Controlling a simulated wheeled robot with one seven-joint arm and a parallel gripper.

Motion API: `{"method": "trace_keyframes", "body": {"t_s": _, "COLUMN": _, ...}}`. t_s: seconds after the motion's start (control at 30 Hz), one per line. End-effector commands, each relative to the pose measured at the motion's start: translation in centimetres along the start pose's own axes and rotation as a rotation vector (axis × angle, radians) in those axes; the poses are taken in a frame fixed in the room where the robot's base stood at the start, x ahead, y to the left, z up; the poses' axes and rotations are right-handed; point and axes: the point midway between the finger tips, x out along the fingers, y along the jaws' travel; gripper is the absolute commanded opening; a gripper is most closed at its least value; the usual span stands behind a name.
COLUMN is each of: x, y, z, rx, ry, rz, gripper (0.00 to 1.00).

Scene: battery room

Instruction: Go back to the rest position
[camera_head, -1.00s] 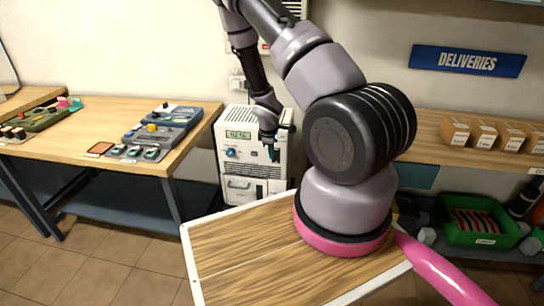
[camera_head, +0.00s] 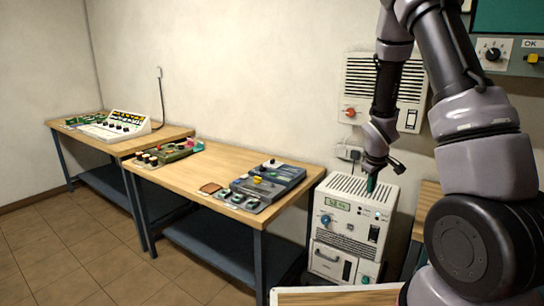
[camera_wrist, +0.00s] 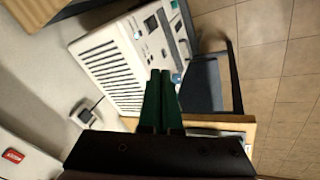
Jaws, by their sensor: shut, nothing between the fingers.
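My gripper (camera_head: 371,184) hangs at the end of my bent arm on the right of the head view. Its fingers point down, in front of or just above the white cabinet with a display (camera_head: 350,222); I cannot tell the gap between them. In the wrist view the two green fingers (camera_wrist: 161,78) lie together with nothing between them. The vented white cabinet (camera_wrist: 112,62) shows beyond the fingertips there.
A wooden workbench (camera_head: 200,164) holds a grey-blue device (camera_head: 270,180) and a green board (camera_head: 165,152). A farther bench carries a white console (camera_head: 118,124). A wall unit with a red knob (camera_head: 385,95) is behind my arm. Tiled floor (camera_head: 75,245) is free at left.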

Motion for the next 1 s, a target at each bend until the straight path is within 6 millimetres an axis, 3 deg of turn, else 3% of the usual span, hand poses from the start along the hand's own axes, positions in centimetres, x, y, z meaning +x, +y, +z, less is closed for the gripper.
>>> {"method": "trace_keyframes", "body": {"t_s": 0.03, "x": -2.8, "y": 0.5, "z": -0.6, "rx": 0.06, "ry": 0.024, "rz": 0.0, "gripper": 0.0}}
{"method": "trace_keyframes", "body": {"t_s": 0.27, "x": -13.7, "y": 0.8, "z": -0.8, "rx": 0.331, "ry": 0.089, "rz": -0.038, "gripper": 0.0}}
{"method": "trace_keyframes", "body": {"t_s": 0.6, "x": -28.6, "y": -2.0, "z": 2.4, "rx": 0.664, "ry": 0.196, "rz": -0.147, "gripper": 0.0}}
{"method": "trace_keyframes", "body": {"t_s": 0.8, "x": -35.5, "y": -5.4, "z": 5.7, "rx": 0.818, "ry": 0.252, "rz": -0.228, "gripper": 0.0}}
{"method": "trace_keyframes", "body": {"t_s": 1.0, "x": -39.6, "y": -8.5, "z": 8.3, "rx": 0.913, "ry": 0.288, "rz": -0.292, "gripper": 0.0}}
